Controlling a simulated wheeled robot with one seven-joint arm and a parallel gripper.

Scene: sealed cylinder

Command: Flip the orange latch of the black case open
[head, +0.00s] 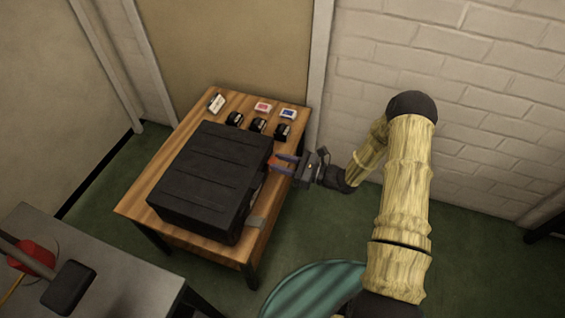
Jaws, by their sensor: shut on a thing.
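The black case (212,178) lies closed on a wooden table, with a ribbed top. The orange latch (273,161) shows as a small orange-red patch on the case's right side, near its far end. My gripper (280,163) reaches in from the right with its fingers at the latch. The fingers are shut on the latch, and they hide part of it. At this size I cannot tell the latch's exact angle.
The wooden table (133,205) carries several small dark round items behind the case, with cards (263,107) behind them. A grey table (125,270) with a red object (30,258) stands at lower left. A brick wall is at right.

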